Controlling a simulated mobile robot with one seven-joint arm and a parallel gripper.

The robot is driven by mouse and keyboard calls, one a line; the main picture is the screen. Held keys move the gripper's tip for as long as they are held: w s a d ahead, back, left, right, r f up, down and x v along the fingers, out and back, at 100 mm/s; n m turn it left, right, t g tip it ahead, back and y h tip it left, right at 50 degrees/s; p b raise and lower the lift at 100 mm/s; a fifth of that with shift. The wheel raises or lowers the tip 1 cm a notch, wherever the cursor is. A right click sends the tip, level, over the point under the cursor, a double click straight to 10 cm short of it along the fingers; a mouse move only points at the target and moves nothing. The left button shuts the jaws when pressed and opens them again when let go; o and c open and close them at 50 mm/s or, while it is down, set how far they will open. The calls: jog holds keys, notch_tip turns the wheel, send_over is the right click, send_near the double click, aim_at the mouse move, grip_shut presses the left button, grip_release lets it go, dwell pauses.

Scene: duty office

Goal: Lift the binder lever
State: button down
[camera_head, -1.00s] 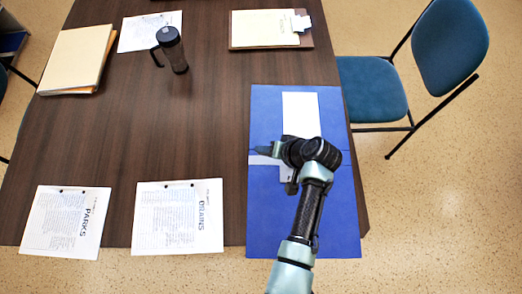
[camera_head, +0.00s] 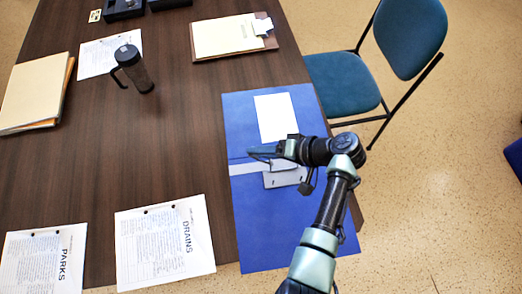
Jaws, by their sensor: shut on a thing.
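The blue binder (camera_head: 290,226) lies open and flat at the right end of the table. A white label or sheet (camera_head: 274,118) is on its far part. Its grey metal mechanism (camera_head: 287,179) shows across the middle, partly behind my wrist. My gripper (camera_head: 262,152) is low over the mechanism, pointing left, shut on the binder lever. The fingers mostly hide the lever, so its angle is hard to see.
Punched sheets marked DRAINS (camera_head: 165,243) and PARKS (camera_head: 42,260) lie at the near edge. A dark travel mug (camera_head: 136,72), a cream folder (camera_head: 35,92) and a clipboard (camera_head: 226,38) are farther back. A blue chair (camera_head: 343,84) stands right of the table.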

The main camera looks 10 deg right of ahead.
jog(key=shift+c, duration=2.2)
grip_release()
jog(key=shift+d, duration=0.1)
jog(key=v, duration=1.3)
jog(key=shift+b, duration=0.45)
jog(key=shift+w+r, duration=0.1)
